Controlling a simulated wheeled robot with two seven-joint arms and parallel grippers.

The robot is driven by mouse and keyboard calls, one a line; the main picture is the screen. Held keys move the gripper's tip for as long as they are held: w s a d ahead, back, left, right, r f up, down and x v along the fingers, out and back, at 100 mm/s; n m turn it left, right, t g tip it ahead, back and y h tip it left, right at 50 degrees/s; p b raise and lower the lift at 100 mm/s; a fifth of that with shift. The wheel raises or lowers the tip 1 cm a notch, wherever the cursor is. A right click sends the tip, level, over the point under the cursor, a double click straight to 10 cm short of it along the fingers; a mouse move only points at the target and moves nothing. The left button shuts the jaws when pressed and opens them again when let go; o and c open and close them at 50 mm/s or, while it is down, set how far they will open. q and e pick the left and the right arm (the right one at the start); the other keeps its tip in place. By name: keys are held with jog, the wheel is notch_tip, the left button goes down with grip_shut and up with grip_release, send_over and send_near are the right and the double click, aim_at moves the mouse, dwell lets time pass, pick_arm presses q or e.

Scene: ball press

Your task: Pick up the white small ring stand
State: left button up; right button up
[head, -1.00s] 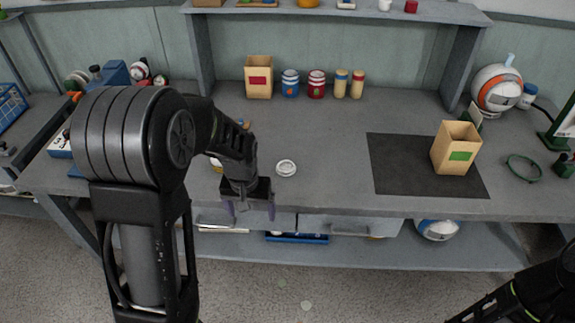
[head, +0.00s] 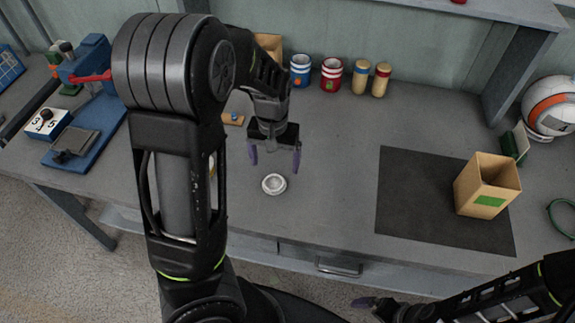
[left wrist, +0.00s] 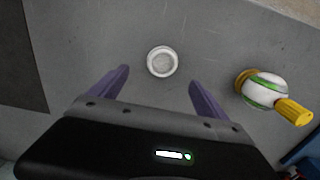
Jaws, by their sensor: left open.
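The white small ring stand (head: 274,184) lies on the grey workbench, a shallow round white ring. It also shows in the left wrist view (left wrist: 162,61), ahead of the fingers and between their lines. My left gripper (head: 274,160) is open and empty, above the bench just behind the ring stand in the head view. Its purple fingers also show in the left wrist view (left wrist: 158,85). The fingers do not touch the ring stand. My right gripper (head: 372,303) shows only partly at the bottom of the head view, and its jaws are unclear.
A white and green ball with a yellow handle (left wrist: 268,92) stands near the ring stand. A dark mat (head: 400,215) holds a wooden box with a green label (head: 487,187). A blue press (head: 93,115) stands at left. Jars and cylinders line the back.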

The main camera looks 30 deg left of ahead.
aim_at(274, 185)
pick_arm(q)
jog(key=shift+s+r, duration=0.1)
jog(key=shift+s, duration=0.05)
jog(key=shift+f, duration=1.35)
jog(key=shift+s+a+f, duration=0.1)
jog(key=shift+a+f, duration=0.05)
jog(key=shift+f, duration=2.45)
